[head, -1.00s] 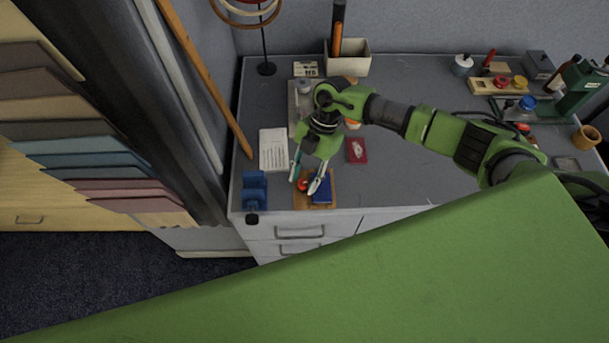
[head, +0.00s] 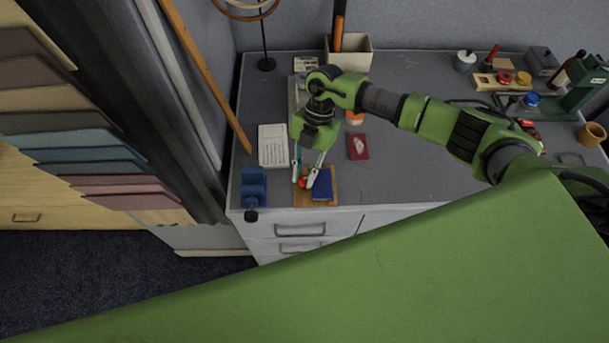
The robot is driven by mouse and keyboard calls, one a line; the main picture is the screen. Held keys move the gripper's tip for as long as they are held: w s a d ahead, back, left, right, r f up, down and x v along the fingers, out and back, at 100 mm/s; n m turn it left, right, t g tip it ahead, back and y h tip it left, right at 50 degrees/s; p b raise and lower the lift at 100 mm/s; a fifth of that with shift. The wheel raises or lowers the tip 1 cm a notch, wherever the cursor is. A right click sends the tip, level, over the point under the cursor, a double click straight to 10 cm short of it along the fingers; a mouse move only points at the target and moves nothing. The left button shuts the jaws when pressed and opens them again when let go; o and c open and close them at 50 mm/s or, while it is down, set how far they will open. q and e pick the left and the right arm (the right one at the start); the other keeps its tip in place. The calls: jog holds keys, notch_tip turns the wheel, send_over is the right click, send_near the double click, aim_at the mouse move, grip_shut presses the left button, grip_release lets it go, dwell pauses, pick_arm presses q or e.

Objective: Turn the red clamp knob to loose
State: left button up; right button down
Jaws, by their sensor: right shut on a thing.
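The red clamp knob (head: 303,182) shows as a small red spot on a wooden board (head: 316,202) near the table's front left edge. A dark blue block (head: 323,187) sits on the same board, just right of the knob. My right gripper (head: 304,183) reaches down from above, with its two fingers on either side of the knob, shut on it. The fingers partly cover the knob, and its turn position cannot be read. My left gripper is not in view.
A blue holder (head: 253,188) stands left of the board, and a white sheet (head: 272,146) lies behind it. A dark red card (head: 358,146) lies behind and right of the board. A beige box (head: 349,53) stands at the back.

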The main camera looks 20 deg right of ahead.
jog(key=n+h+b, duration=0.1)
jog(key=n+b, duration=0.3)
jog(key=n+g+h+b, duration=0.1)
jog(key=n+h+b, duration=0.1)
jog(key=n+b, duration=0.2)
jog(key=shift+w+a+f+n, duration=0.2)
jog(key=shift+n, duration=0.4)
jog(key=n+h+b, duration=0.1)
jog(key=n+b, duration=0.3)
jog(key=shift+a+r+h, duration=0.1)
jog(key=shift+h, duration=0.3)
jog(key=shift+s+r+n+h+b, duration=0.15)
jog(key=shift+n+h+b, duration=0.15)
jog(key=shift+n+b, duration=0.4)
jog(key=c, duration=1.9)
grip_release()
jog(key=v, duration=1.2)
jog(key=shift+s+a, duration=0.1)
jog(key=shift+s, duration=0.05)
